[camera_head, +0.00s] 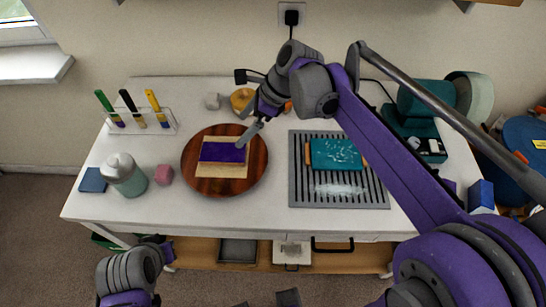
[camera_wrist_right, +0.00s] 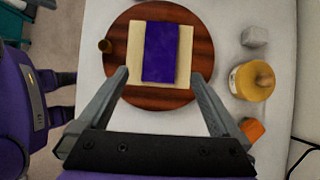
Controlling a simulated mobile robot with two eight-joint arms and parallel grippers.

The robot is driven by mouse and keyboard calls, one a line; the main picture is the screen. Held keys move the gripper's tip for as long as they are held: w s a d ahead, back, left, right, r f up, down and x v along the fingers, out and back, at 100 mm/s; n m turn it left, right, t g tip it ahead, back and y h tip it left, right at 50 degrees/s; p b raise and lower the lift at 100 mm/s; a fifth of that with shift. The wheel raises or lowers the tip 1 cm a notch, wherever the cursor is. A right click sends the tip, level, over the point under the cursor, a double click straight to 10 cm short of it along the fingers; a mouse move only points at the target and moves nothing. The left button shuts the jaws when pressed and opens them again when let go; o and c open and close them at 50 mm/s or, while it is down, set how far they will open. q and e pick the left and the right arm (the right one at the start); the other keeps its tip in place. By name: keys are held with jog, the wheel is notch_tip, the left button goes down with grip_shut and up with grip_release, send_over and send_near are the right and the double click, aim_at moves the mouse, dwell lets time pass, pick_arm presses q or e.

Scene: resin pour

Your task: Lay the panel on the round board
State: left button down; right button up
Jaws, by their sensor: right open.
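The round board (camera_head: 190,173) is dark wood and lies on the left half of the white table. On it lies a pale wooden panel (camera_head: 222,171), with a purple rectangle (camera_head: 223,152) across its upper part. The wrist view shows the panel (camera_wrist_right: 184,70) and its purple rectangle (camera_wrist_right: 158,52) within the board (camera_wrist_right: 117,33). My right gripper (camera_head: 250,133) is open and empty, over the board's right side beside the panel. In the wrist view its fingers (camera_wrist_right: 160,75) point toward the panel. My left arm shows at the lower left, its fingers unclear.
A grey slatted rack (camera_head: 298,180) with a teal slab (camera_head: 335,154) is on the right. A yellow jar (camera_wrist_right: 252,80) and grey block (camera_wrist_right: 254,36) stand behind the board.

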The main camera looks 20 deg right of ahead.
jog(key=s+d+f+n+t+h, duration=0.1)
jog(key=s+d+f+n+h, duration=0.1)
jog(key=s+n, duration=0.4)
jog(key=s+d+f+n+t+h, duration=0.1)
jog(key=s+d+f+n+h, duration=0.1)
jog(key=s+d+f+n, duration=0.3)
jog(key=s+d+f+n+t+h, duration=0.1)
jog(key=s+d+f+n+h, duration=0.1)
jog(key=s+f+n, duration=0.3)
jog(key=shift+s+d+n, duration=0.25)
jog(key=shift+s+n, duration=0.45)
jog(key=shift+n, duration=0.25)
jog(key=shift+s+d+n, duration=0.3)
jog(key=shift+s+n, duration=0.45)
jog(key=shift+n, duration=0.15)
jog(key=shift+s+d+n, duration=0.25)
jog(key=shift+s+n, duration=0.45)
jog(key=shift+n, duration=0.25)
